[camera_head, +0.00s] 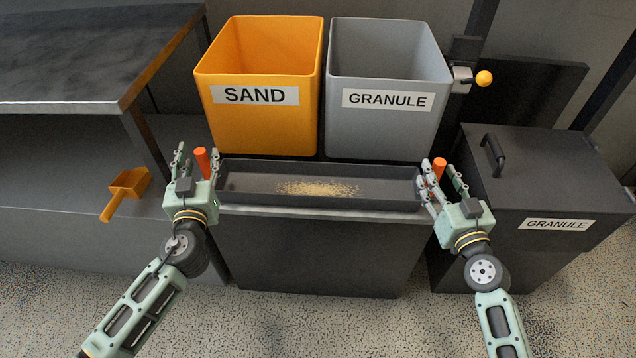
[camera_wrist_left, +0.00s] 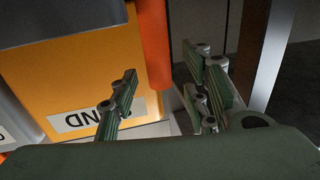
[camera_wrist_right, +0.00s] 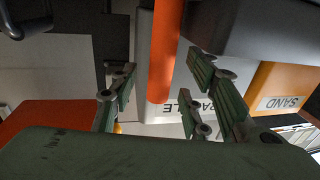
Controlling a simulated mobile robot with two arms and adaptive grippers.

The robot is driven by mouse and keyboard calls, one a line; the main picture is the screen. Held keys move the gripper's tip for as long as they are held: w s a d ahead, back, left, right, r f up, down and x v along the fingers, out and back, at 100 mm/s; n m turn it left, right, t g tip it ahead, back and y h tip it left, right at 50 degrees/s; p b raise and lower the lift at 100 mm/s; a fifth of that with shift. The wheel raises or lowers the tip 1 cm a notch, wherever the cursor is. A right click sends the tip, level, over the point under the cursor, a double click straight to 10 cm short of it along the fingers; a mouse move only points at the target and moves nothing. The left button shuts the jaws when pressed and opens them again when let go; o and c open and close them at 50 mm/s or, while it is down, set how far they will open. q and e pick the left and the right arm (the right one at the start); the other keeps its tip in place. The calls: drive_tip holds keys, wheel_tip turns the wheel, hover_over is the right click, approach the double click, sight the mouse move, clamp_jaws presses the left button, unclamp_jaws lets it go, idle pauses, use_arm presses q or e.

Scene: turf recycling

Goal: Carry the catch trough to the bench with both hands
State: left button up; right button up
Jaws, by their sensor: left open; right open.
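The catch trough (camera_head: 240,193) is a long, shallow dark tray with pale yellow grains in its middle. It lies on a dark stand in front of the two bins and has an upright orange handle at each end. My left gripper (camera_head: 191,165) is open at the left handle (camera_head: 203,162); in the left wrist view that handle (camera_wrist_left: 155,45) stands between the spread fingers. My right gripper (camera_head: 444,175) is open at the right handle (camera_head: 438,169); in the right wrist view that handle (camera_wrist_right: 164,50) stands between the fingers. The bench (camera_head: 80,75) with a dark metal top is at the left.
An orange SAND bin (camera_head: 258,125) and a grey GRANULE bin (camera_head: 385,130) stand right behind the trough. A dark lidded GRANULE box (camera_head: 540,180) is at the right. An orange scoop (camera_head: 126,190) is at the left under the bench. Speckled floor is clear in front.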

use_arm(q)
drive_tip(key=shift+w+a, duration=0.2)
drive_tip(key=shift+w, duration=0.8)
use_arm(e)
drive_tip(key=shift+w+a, duration=0.2)
drive_tip(key=shift+w, duration=0.8)
use_arm(q)
clamp_jaws()
use_arm(e)
clamp_jaws()
use_arm(q)
drive_tip(key=shift+w+r, duration=0.1)
drive_tip(key=shift+r, duration=0.15)
use_arm(e)
drive_tip(key=shift+w+r, duration=0.1)
drive_tip(key=shift+r, duration=0.15)
